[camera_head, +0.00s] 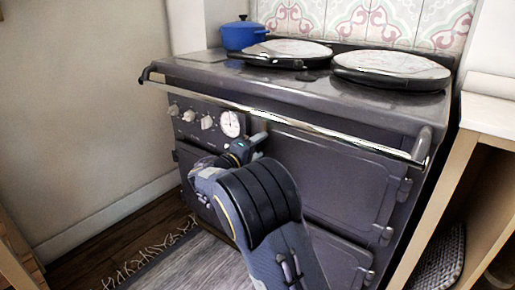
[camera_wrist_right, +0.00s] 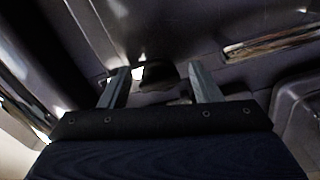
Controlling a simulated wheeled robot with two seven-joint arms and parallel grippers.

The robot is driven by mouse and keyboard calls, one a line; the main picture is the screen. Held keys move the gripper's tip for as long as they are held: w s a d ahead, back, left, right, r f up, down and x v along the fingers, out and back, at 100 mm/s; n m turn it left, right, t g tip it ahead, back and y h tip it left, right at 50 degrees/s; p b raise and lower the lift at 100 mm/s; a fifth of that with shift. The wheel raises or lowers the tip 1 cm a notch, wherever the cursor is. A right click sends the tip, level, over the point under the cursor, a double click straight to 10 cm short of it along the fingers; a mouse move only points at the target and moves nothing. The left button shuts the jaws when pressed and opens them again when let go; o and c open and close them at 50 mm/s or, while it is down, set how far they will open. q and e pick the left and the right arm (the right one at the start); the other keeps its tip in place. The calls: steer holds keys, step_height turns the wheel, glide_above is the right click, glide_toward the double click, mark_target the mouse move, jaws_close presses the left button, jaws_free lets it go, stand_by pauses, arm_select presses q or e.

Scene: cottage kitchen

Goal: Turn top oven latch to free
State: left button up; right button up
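The dark grey range cooker (camera_head: 300,125) fills the middle of the head view. Its top oven door (camera_head: 330,178) looks closed, with hinges at its right edge. My right gripper (camera_head: 256,143) is at the door's upper left, just below the round white gauge, and hides the latch in the head view. In the wrist view, the right gripper (camera_wrist_right: 160,84) has its two fingers apart. A small dark rounded piece (camera_wrist_right: 158,73), possibly the latch, shows between the fingertips. I cannot tell whether the fingers touch it. My left gripper is not in view.
A chrome rail (camera_head: 290,122) runs across the cooker front above the doors. Control knobs (camera_head: 190,115) and the gauge (camera_head: 231,124) are left of the gripper. A blue pot (camera_head: 243,36) stands on top. A wooden unit (camera_head: 450,190) stands close on the right.

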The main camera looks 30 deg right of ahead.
steer(key=p+v, duration=0.2)
steer(key=v, duration=0.6)
steer(key=shift+d, duration=0.1)
stand_by(0.4)
